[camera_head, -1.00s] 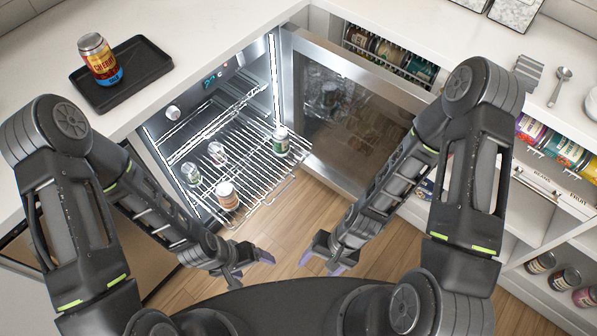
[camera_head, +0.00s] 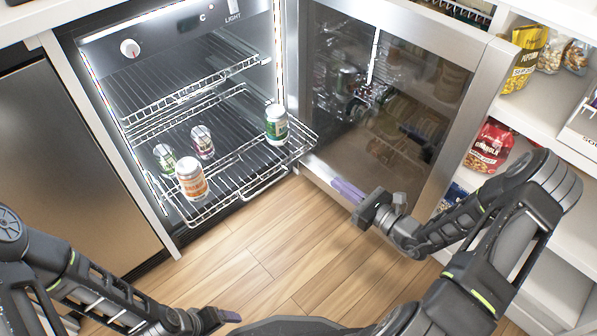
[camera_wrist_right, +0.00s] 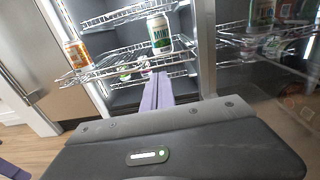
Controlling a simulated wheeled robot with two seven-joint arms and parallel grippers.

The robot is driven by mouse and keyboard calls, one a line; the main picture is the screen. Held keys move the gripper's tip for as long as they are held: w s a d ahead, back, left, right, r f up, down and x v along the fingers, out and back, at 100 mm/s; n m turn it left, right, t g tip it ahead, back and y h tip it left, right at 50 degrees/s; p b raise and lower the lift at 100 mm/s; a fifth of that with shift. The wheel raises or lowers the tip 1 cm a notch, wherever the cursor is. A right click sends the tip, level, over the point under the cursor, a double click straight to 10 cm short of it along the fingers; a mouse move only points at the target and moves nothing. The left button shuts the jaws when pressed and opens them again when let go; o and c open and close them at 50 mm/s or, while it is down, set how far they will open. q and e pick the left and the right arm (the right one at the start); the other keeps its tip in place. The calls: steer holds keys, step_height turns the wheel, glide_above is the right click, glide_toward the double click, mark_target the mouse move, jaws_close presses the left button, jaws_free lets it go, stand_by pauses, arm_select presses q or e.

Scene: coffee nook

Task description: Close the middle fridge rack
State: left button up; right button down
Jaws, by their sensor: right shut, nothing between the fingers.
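The open fridge (camera_head: 185,45) has a wire rack (camera_head: 262,180) pulled out over the floor, below a rack (camera_head: 170,97) that sits further in. The pulled-out rack holds an orange-labelled jar (camera_head: 191,178), a green-and-white can (camera_head: 277,125) marked MINT in the wrist view (camera_wrist_right: 159,34), and two smaller jars (camera_head: 203,142). My right gripper (camera_head: 346,189) is shut and empty, to the right of the rack's front edge, before the open door. In the wrist view its purple fingers (camera_wrist_right: 157,90) point toward the rack. My left gripper (camera_head: 229,316) is low, away from the rack; its jaw opening is unclear.
The fridge door (camera_head: 385,110) stands wide open on the right, close to my right gripper. White shelves (camera_head: 535,120) with food bags are further right. A metal cabinet front (camera_head: 75,165) is at left. The wooden floor (camera_head: 265,250) before the rack is clear.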

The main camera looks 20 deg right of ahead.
arm_select(q)
steer(key=shift+f, duration=0.3)
arm_select(e)
steer(key=shift+w+d+m+h, duration=0.2)
steer(key=shift+d+m+h, duration=0.15)
steer(key=shift+d, duration=0.45)
steer(key=shift+w, duration=0.1)
steer(key=b, duration=0.5)
glide_toward(302, 149)
steer(key=x, duration=0.5)
steer(key=shift+w+a+f, duration=0.2)
steer(key=shift+w+a, duration=0.05)
steer(key=shift+w, duration=0.1)
steer(key=shift+w+a+r+b, duration=0.15)
steer(key=shift+w+b, duration=0.15)
steer(key=shift+w, duration=0.15)
arm_select(q)
steer(key=f, duration=0.3)
steer(key=w+f, duration=0.1)
steer(key=f, duration=0.1)
steer(key=shift+a+f, duration=0.1)
steer(key=shift+f, duration=0.15)
steer(key=shift+r, duration=0.1)
arm_select(e)
steer(key=shift+w, duration=0.15)
